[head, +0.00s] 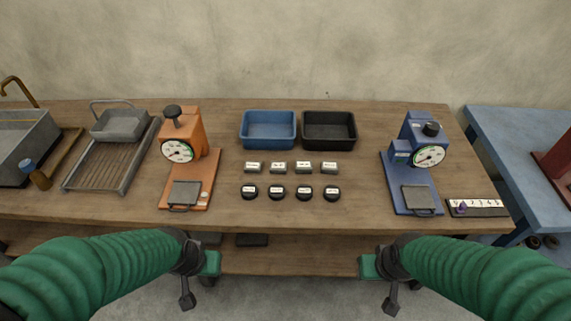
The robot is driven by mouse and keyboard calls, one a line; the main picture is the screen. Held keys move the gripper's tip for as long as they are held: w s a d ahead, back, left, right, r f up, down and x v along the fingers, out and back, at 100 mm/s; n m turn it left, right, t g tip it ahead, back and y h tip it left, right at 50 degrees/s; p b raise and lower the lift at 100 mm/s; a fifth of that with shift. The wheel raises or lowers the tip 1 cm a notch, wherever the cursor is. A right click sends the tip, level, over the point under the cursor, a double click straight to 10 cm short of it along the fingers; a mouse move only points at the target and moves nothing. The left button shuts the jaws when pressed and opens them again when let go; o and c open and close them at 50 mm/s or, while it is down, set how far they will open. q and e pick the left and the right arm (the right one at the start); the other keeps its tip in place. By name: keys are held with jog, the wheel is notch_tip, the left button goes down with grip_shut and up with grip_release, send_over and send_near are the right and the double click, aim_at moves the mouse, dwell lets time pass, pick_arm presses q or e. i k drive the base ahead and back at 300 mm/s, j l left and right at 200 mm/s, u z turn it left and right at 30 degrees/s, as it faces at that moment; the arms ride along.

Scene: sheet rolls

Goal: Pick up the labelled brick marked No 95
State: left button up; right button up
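The label print is too small to read, so I cannot tell which one is No 95. In front of them is a row of round black pieces (277,192) with white labels. My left gripper (187,300) and my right gripper (390,306) hang in front of the table's front edge, apart from the bricks. Their fingers are too small and dark to tell open from shut.
A blue bin (268,144) and a black bin (329,146) stand behind the bricks. An orange dial scale (205,180) is left, a blue one (396,182) right. A numbered strip (477,213), wire rack (90,172) and sink (22,145) lie farther out. Table between the rows and scales is clear.

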aim_at(250, 167)
jog(key=i+j+u, duration=0.25)
jog(key=i, duration=0.25)
jog(key=i+j+u, duration=0.3)
jog(key=i, duration=0.2)
jog(key=l, duration=0.1)
